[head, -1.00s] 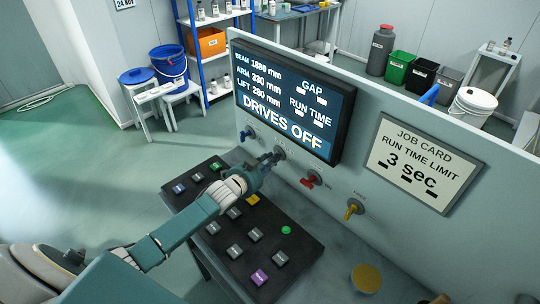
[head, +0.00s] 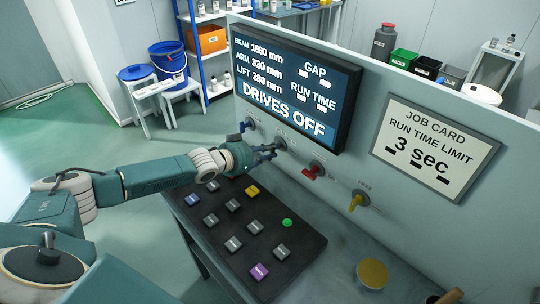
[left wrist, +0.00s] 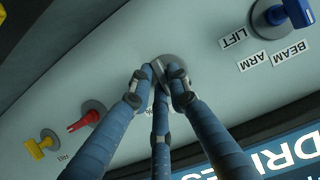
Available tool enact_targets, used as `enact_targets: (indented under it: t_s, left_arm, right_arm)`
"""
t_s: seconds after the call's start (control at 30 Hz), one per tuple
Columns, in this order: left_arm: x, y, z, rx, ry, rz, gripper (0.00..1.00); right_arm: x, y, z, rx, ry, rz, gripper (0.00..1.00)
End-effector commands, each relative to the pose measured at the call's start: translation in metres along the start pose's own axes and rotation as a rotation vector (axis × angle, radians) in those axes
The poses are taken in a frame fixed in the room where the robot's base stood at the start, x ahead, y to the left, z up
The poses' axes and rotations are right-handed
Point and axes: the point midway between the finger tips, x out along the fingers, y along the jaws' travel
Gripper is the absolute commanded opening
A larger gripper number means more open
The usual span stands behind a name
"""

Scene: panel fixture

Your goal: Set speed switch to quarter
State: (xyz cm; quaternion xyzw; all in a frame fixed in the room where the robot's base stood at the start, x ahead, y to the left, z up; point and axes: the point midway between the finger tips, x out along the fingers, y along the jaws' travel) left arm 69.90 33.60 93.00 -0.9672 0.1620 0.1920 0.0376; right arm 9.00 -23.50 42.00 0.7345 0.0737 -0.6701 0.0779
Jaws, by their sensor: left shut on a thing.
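A grey round switch (head: 280,143) sits on the upright panel (head: 345,185) below the screen, between the blue switch (head: 248,124) and the red switch (head: 314,171). My left gripper (head: 268,153) is at the grey switch, fingers towards the panel. In the left wrist view the gripper (left wrist: 160,80) has its fingers closed around the grey switch's handle, with the grey disc (left wrist: 172,59) showing behind them. The fingers hide most of the handle and its labels, so its setting cannot be read. My right gripper is not in view.
The screen (head: 300,90) reads DRIVES OFF. A yellow switch (head: 357,202) is farther right, and the job card (head: 435,152) reads 3 sec. The button desk (head: 205,238) lies below my left gripper. Open floor (head: 90,160) is at left.

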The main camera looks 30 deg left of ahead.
Motion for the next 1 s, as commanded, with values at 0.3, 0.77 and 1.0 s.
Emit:
enact_targets:
  t_s: [0.3,0.77,1.0]
  left_arm:
    - [-0.0002,-0.0006,0.0005,-0.025,-0.002,0.01,0.0]
    - [-0.0001,-0.0002,-0.0005,-0.024,0.0,0.01,0.35]
    - [-0.001,0.0001,-0.0004,-0.024,0.0,0.011,0.35]
  right_arm:
    - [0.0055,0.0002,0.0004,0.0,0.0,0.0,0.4]
    - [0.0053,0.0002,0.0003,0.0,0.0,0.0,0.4]
    - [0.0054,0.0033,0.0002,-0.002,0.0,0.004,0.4]
